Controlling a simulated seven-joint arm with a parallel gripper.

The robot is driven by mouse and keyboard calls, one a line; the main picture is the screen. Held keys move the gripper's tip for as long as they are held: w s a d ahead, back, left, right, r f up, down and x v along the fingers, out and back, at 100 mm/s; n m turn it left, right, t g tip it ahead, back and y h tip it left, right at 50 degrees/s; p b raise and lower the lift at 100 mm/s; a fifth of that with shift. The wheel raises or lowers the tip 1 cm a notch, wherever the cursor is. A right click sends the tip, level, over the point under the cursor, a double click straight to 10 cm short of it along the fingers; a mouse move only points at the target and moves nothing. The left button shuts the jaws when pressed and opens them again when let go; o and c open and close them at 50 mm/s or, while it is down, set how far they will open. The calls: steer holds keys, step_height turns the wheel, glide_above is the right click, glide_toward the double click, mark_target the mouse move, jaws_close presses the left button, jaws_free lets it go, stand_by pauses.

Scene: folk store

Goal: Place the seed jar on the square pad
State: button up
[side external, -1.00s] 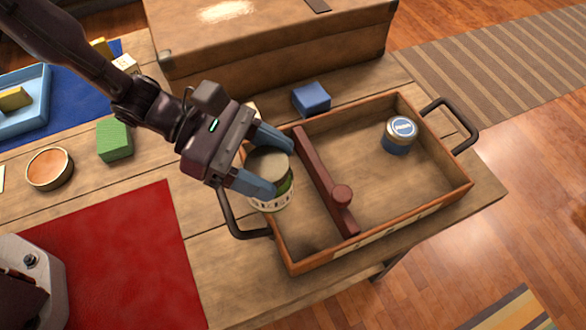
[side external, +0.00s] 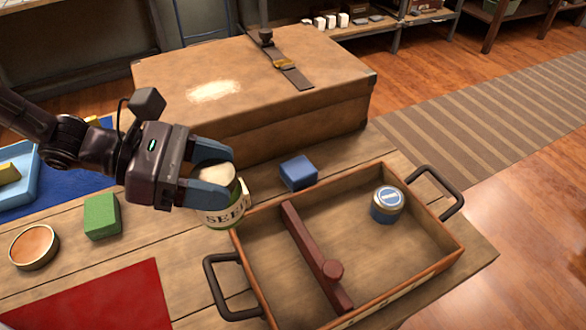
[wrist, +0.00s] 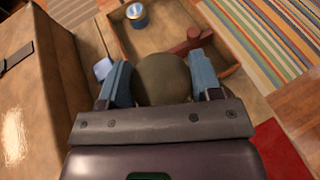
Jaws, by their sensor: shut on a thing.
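The seed jar (side external: 222,214) has a pale round lid and a cream label starting "SEE" over green. My gripper (side external: 229,176) is shut on it, one blue finger on each side. The jar is upright or nearly so, at the back-left corner of the tray, seemingly raised. In the wrist view its lid (wrist: 163,80) sits between the fingers (wrist: 159,72). A flat red mat (side external: 95,300) lies at the lower left, partly out of frame. A blue mat (side external: 68,188) lies at the far left. I cannot tell which is the square pad.
The wooden tray (side external: 449,262) has dark handles, a red-brown divider (side external: 312,250) and a blue-labelled tin (side external: 386,205) in its right part. A big case (side external: 290,118) stands behind. A blue block (side external: 298,173), green block (side external: 102,216) and round orange-topped dish (side external: 34,246) stand around.

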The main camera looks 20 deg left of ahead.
steer(key=w+a+r+n+t+y, duration=0.2)
steer(key=w+n+t+y, duration=0.15)
steer(key=w, duration=0.65)
steer(key=shift+n+t+h, duration=0.35)
steer(key=shift+n+t, duration=0.2)
steer(key=shift+w+d+f, duration=1)
steer(key=shift+w+f, duration=1.05)
steer(key=shift+f, duration=0.1)
steer(key=shift+w+d+f, duration=1.05)
steer(key=shift+w+f, duration=1)
steer(key=shift+f, duration=0.1)
steer(key=shift+w+d+f, duration=1)
steer(key=shift+w+f, duration=1.05)
steer(key=shift+f, duration=0.1)
steer(key=shift+f, duration=0.1)
steer(key=o, duration=1.1)
steer(key=shift+c, duration=0.2)
